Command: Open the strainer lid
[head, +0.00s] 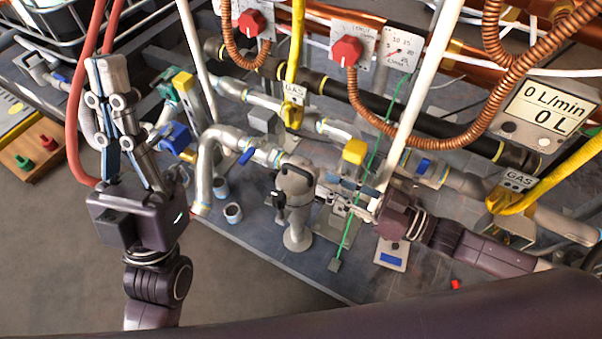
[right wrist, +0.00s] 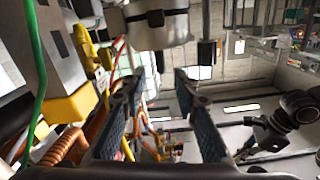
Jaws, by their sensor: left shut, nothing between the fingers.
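The strainer appears to be the grey, round-topped body (head: 297,182) on the pipe in the middle of the head view, with a dark latch-like part on its left side. In the right wrist view, a pale cylinder with a black band (right wrist: 157,28) is probably the same strainer. My right gripper (head: 322,183) reaches in from the right, just right of the strainer. Its fingers (right wrist: 152,84) are apart with nothing between them. I cannot tell whether they touch the strainer. My left gripper (head: 108,82) is shut and empty, pointing up at the left, well away from the strainer.
A yellow-capped box (head: 355,152) and a green cord (head: 351,215) stand close to my right gripper. Pipes, yellow gas valves (head: 293,115) and copper hoses (head: 362,108) crowd behind. A red hose (head: 72,120) runs beside my left gripper. The floor at the lower left is clear.

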